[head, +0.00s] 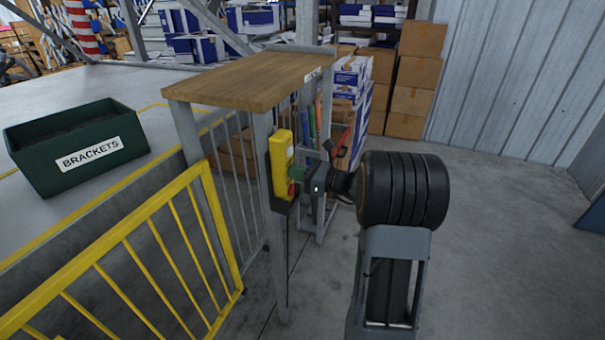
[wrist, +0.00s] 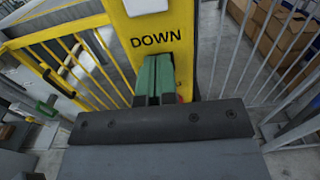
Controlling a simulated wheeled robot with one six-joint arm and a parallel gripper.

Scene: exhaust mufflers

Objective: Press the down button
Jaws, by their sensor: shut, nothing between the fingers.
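The yellow control box (head: 281,155) is mounted on a grey post beside the wooden-topped stand. In the wrist view its yellow face (wrist: 118,27) carries the black word DOWN, with part of a white square (wrist: 147,5) above. My gripper (head: 297,173) has its green fingers shut and empty, pointing at the box. In the wrist view the fingertips (wrist: 154,62) are just below the word DOWN and cover the face there. Any button behind them is hidden, and I cannot tell whether they touch it. A red round part (head: 291,188) shows low on the box, mostly hidden in the wrist view.
A yellow railing (head: 150,245) stands at the left, with a green BRACKETS bin (head: 75,145) on the grey platform behind it. The wooden shelf top (head: 250,78) is above the box. Cardboard boxes (head: 412,85) stand at the back.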

